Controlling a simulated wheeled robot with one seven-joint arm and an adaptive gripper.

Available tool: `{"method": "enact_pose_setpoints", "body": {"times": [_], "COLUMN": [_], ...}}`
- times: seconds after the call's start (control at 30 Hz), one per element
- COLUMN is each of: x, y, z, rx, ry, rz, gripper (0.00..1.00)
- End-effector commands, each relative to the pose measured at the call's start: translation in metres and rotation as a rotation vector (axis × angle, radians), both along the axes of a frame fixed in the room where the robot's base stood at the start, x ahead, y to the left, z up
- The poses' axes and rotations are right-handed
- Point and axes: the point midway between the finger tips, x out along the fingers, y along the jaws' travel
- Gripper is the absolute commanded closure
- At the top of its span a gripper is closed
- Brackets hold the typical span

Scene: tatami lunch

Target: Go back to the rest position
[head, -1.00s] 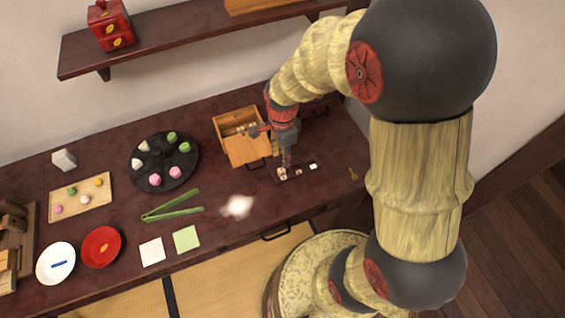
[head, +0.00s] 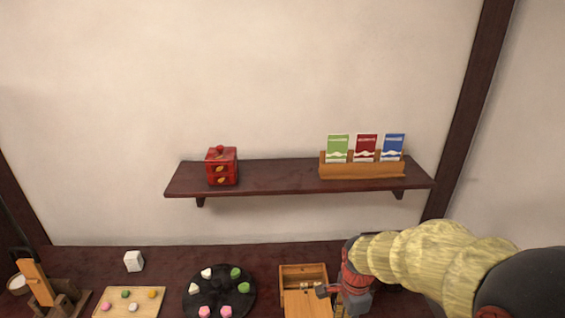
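My gripper (head: 341,299) is at the bottom of the head view, at the right side of the open wooden box (head: 304,271) on the dark table. My arm reaches in from the lower right corner. Small pale pieces lie inside the box.
A black round plate (head: 219,291) with several sweets and a wooden board (head: 150,303) with small sweets stand left of the box. A wall shelf (head: 275,178) above holds a red box (head: 221,166) and a rack (head: 361,170) of packets. A white block (head: 133,261) stands at the back left.

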Motion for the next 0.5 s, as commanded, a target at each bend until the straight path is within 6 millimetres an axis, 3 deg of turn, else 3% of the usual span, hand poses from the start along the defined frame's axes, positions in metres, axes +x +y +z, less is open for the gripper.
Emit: {"method": "enact_pose_setpoints", "body": {"times": [0.17,0.27,0.5], "x": [-0.019,-0.035,-0.074], "y": [0.0,0.0,0.002], "z": [-0.005,0.005,0.072], "rx": [0.008,0.016,-0.034], "ry": [0.044,0.05,-0.052], "rz": [0.331,0.566,1.126], "gripper": [0.69,0.69,0.69]}}
